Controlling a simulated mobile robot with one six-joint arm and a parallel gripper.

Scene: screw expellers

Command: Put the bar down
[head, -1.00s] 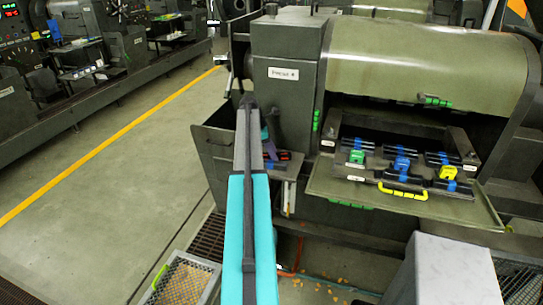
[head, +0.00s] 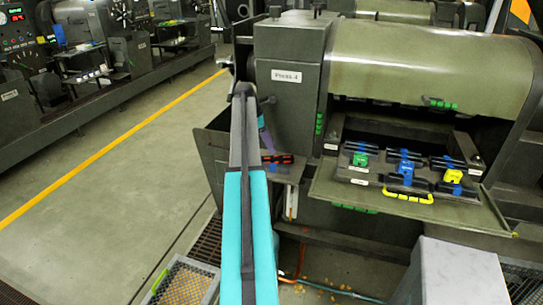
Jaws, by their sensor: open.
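My teal arm reaches up the middle of the head view to a dark joint. Past it, a small purple end part, my gripper (head: 267,148), points down beside the press and is partly hidden by the arm. It is open. A dark bar-like piece with red marks (head: 280,159) lies on the small side shelf (head: 290,172) left of the press front. The purple part's tip is just above or at its left end; I cannot tell whether they touch. This is probably the bar, but its left part is hidden.
The press labelled Press 4 (head: 287,75) stands on the right. Its lowered tray (head: 330,193) holds several black clamp-like pieces with blue, green and yellow parts, and a yellow handle (head: 407,196). A grey block (head: 455,270) stands in front. Open floor (head: 110,180) lies left.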

